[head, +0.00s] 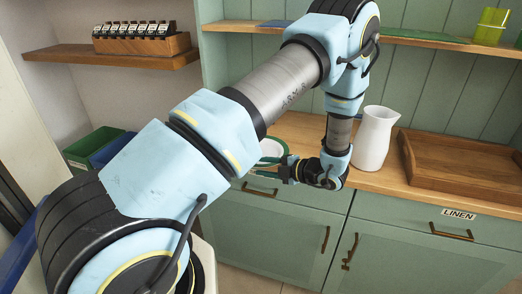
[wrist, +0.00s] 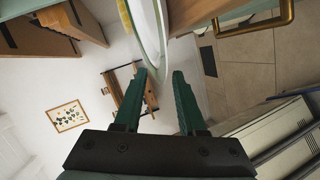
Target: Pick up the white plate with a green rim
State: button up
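The white plate with a green rim (head: 272,148) lies at the counter's front edge in the head view, partly hidden by my arm. In the wrist view the plate (wrist: 150,32) shows nearly edge-on at the top, its near edge reaching between my fingertips. My gripper (head: 284,172) is at the plate's near right side in the head view. In the wrist view my gripper (wrist: 160,75) has its two green fingers apart, one on each side of the plate's edge. I cannot tell whether either finger touches it.
A white pitcher (head: 374,138) stands right of my wrist on the wooden counter. A wooden tray (head: 409,157) lies further right. Drawers with handles (head: 452,232) are below. A shelf (head: 425,41) runs above. Green and blue bins (head: 92,143) are at left.

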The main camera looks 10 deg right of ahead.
jog(key=shift+c, duration=0.2)
grip_shut()
dwell(1.1)
